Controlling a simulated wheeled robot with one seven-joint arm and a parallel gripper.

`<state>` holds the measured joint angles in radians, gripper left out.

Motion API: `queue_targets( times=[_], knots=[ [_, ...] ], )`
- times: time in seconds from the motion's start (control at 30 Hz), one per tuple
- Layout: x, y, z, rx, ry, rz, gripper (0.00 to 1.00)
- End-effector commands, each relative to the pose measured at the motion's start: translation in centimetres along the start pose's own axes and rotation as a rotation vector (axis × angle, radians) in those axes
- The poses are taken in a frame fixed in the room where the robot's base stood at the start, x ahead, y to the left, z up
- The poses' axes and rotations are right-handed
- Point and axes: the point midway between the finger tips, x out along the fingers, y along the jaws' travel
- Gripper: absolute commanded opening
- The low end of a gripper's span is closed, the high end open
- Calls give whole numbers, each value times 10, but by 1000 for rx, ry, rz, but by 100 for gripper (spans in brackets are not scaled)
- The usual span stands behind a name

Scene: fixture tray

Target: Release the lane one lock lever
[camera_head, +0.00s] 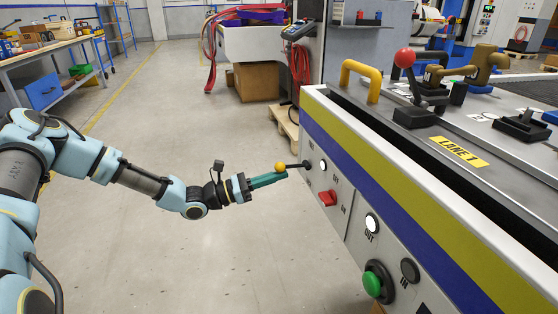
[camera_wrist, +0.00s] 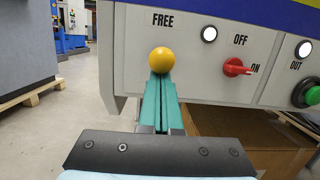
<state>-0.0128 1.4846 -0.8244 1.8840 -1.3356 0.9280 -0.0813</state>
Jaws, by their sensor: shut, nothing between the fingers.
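A lever with a yellow ball knob (camera_head: 280,167) and a short dark stem sticks out from the left end of the machine's front panel. In the wrist view the yellow ball (camera_wrist: 162,60) is below the word FREE, and its stem is hidden. My gripper (camera_head: 284,176) has teal fingers pressed together, with nothing between them. Its tips (camera_wrist: 160,75) are right at the ball, just below it in the wrist view; I cannot tell whether they touch. A LANE 1 plate (camera_head: 460,151) lies on the machine top, near a red-ball lever (camera_head: 405,58).
Right of the yellow ball are a lit white lamp (camera_wrist: 209,34), a red OFF/ON switch (camera_wrist: 236,68) and a green button (camera_head: 372,284). A yellow handle (camera_head: 361,78) stands on the top edge. The floor (camera_head: 230,250) before the panel is clear.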

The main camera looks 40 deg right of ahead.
Motion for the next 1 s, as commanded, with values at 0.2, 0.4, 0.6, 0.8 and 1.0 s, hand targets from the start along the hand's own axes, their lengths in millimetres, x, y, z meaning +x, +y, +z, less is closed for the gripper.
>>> queue_targets(
  times=[0.2,0.4,0.6,0.8,1.0],
  knots=[
    [3,-1,23,-1,146,5,0],
    [4,-1,28,-3,258,7,0],
    [5,-1,31,-5,251,10,0],
    [6,-1,33,-4,251,9,0],
    [6,-1,32,-3,250,9,0]
  ],
)
